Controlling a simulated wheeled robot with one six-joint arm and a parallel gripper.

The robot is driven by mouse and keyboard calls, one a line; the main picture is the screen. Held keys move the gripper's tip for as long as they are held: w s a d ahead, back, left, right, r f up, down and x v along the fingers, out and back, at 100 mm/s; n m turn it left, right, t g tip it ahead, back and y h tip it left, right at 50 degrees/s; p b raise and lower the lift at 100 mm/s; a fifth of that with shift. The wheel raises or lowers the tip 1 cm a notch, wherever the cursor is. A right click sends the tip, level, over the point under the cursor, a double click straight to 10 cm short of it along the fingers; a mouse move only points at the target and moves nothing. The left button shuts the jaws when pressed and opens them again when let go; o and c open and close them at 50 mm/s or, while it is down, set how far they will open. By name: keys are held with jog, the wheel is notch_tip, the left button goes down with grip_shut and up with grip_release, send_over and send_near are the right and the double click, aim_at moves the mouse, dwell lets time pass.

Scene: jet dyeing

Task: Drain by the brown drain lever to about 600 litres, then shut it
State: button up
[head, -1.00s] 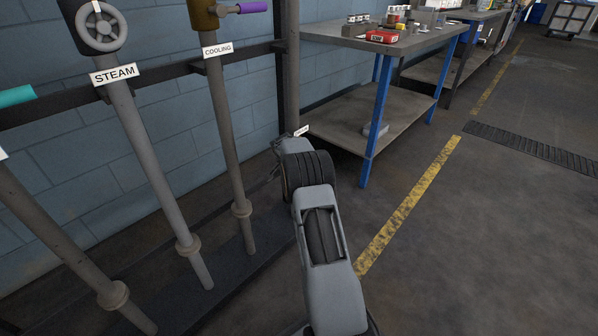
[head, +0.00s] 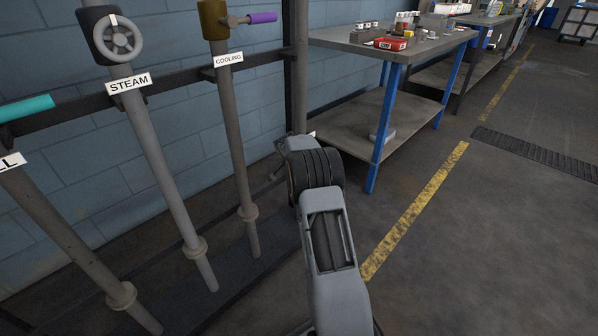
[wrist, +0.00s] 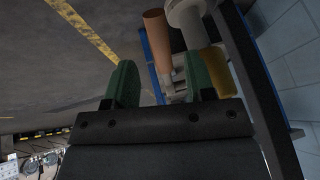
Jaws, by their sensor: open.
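The brown drain lever (wrist: 156,40) shows in the wrist view as a copper-brown round handle near the top middle. It lies between the lines of my gripper's two green fingers. My gripper (wrist: 161,66) is open. I cannot tell whether either finger touches the lever. A grey valve stem or fitting (wrist: 177,72) and a dull yellow part (wrist: 215,62) are close to the right finger. In the head view my arm hides the drain lever and my gripper's fingers. No litre reading is legible in either view.
The purple cooling lever (head: 262,17), the steam handwheel (head: 118,39) and a teal lever (head: 26,108) stand on pipes at the left. A blue-legged workbench (head: 385,42) with small items stands behind my arm. Open floor with a yellow line (head: 415,210) lies right.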

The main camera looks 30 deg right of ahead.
jog(key=p+v, duration=0.2)
jog(key=v, duration=0.7)
jog(key=shift+r, duration=0.2)
jog(key=shift+a, duration=0.15)
